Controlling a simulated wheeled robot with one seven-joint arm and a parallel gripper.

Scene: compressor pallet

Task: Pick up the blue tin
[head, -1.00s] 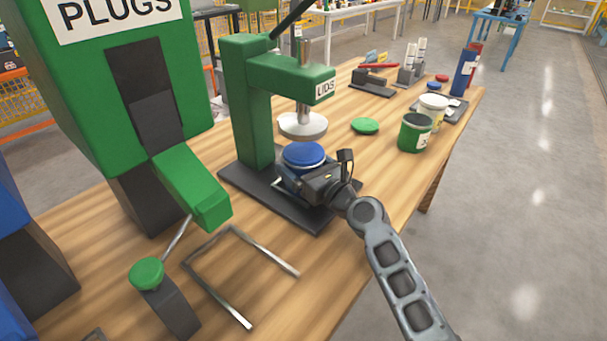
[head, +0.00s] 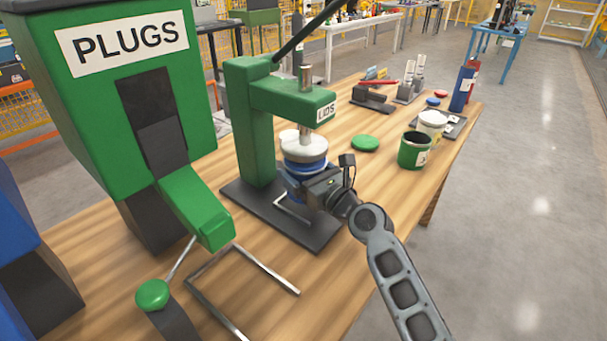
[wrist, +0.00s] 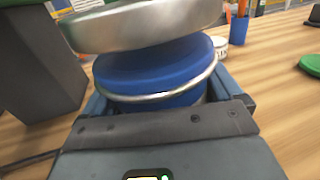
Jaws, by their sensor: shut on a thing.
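The blue tin (head: 305,166) has a blue lid and is between the jaws of my gripper (head: 303,185), under the green press marked LIDS (head: 252,120). The press's round metal plate (head: 304,147) is right over the lid and hides part of it. In the wrist view the blue tin (wrist: 155,75) shows a metal rim and looks slightly tilted, with the metal plate (wrist: 140,25) close above it. I cannot tell whether the plate and lid touch. The tin's lower body is mostly hidden by my gripper.
The press's dark base (head: 310,238) lies below my gripper. The green PLUGS machine (head: 110,90) stands at left. A green lid (head: 365,143), an open green tin (head: 414,150) and a white tin (head: 432,124) are to the right. Bare wooden table (head: 375,190) lies between.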

